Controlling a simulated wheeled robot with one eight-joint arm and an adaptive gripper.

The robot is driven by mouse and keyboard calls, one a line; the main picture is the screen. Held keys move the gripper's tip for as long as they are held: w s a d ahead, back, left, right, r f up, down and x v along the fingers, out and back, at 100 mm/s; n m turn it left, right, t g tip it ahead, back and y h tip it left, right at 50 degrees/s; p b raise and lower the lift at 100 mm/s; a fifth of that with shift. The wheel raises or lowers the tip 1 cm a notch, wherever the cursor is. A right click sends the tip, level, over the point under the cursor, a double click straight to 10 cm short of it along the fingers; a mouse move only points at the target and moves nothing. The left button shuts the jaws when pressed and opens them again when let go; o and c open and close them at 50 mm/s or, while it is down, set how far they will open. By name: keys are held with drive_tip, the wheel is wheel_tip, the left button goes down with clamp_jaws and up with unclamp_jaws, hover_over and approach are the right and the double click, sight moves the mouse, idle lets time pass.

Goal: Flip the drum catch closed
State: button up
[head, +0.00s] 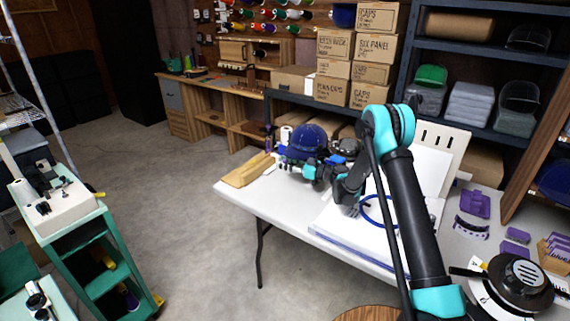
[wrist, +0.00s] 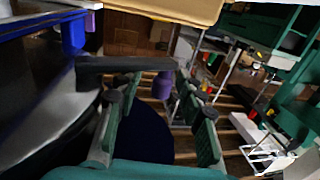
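The drum with a navy cap (head: 306,140) on it stands on the white table, behind my gripper (head: 310,170) in the head view. My arm and gripper hide part of its lower side. In the wrist view a navy dome (wrist: 145,135), seemingly the cap, shows between and beyond the two fingers of my gripper (wrist: 158,92). The fingers are apart with nothing seen held. A dark flat bar (wrist: 125,65) crosses just past the left fingertip; it may be the catch, but I cannot tell for sure, nor whether it touches the finger.
A wooden block (head: 248,170) lies at the table's left end, with a purple bottle (head: 269,140) and a white spool (head: 285,134) near the drum. A blue ring (head: 378,210) lies on white sheets. Purple parts (head: 475,204) lie at right.

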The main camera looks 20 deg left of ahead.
drive_tip(key=s+d, duration=0.1)
drive_tip(key=d, duration=0.6)
drive_tip(key=shift+s+d, duration=0.15)
drive_tip(key=shift+s, duration=0.05)
drive_tip(key=shift+c, duration=0.5)
